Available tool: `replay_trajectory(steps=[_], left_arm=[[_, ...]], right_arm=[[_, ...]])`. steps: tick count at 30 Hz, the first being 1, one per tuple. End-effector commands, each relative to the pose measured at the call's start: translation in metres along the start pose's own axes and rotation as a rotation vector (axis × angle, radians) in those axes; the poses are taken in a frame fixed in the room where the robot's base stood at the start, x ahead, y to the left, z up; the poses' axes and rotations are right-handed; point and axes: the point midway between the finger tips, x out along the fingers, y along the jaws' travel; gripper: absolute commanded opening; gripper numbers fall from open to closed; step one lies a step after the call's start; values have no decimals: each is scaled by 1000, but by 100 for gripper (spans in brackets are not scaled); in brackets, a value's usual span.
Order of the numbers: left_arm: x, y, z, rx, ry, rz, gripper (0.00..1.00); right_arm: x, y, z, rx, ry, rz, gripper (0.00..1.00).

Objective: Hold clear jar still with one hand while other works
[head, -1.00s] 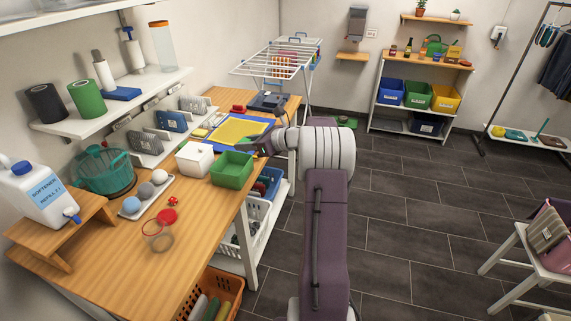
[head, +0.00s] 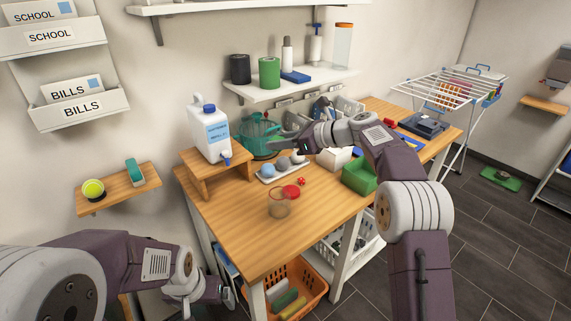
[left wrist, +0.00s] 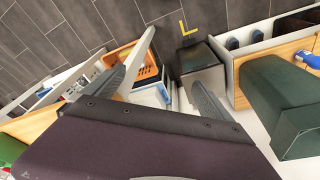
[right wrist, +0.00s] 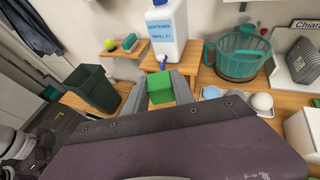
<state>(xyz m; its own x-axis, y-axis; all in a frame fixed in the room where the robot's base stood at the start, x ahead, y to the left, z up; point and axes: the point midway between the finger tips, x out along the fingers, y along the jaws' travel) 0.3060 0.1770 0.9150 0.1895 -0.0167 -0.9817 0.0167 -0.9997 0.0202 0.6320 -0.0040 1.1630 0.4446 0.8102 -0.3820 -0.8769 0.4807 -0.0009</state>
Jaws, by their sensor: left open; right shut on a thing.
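The clear jar (head: 279,208) stands on the wooden table near its front part. A red disc, lid-like (head: 291,191), shows at its upper right; I cannot tell whether it rests on the jar or lies behind it. My right gripper (head: 294,146) is above the table, behind the jar and apart from it. It is shut on a green block, seen between its fingers in the right wrist view (right wrist: 160,88). My left gripper (head: 226,296) is low, off the table's front left side, away from the jar. It is open and empty in the left wrist view (left wrist: 165,80).
A softener jug (head: 212,135) stands on a small wooden riser at the table's left. A green bin (head: 359,177) is to the right.

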Motion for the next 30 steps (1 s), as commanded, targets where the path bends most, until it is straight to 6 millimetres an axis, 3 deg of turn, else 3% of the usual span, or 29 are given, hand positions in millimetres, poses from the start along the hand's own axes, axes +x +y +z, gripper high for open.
replay_trajectory(steps=[5, 8, 10, 13, 15, 19, 25, 30], left_arm=[[-18, 3, -102, -3, 392, 8, 96], [-38, 17, -171, 18, 659, 19, 96], [-53, 35, -210, 45, 828, 35, 96], [-62, 75, -246, 98, 1018, 74, 96], [-51, 110, -250, 146, 1065, 112, 96], [-21, 140, -235, 203, 1004, 144, 96], [-12, 156, -225, 235, 980, 163, 96], [-6, 158, -235, 234, 980, 162, 96]], right_arm=[[0, 0, 0, 0, 0, -1, 0], [0, 0, 0, 1, 0, -1, 0], [0, -1, 0, 1, 0, -1, 0], [0, -1, 0, 1, 0, -1, 0], [0, -1, 0, 1, 0, -1, 0], [-1, -1, 0, 1, 0, -2, 0], [-1, -1, 0, 1, 0, -2, 0], [-1, -1, 0, 1, 0, -2, 0]])
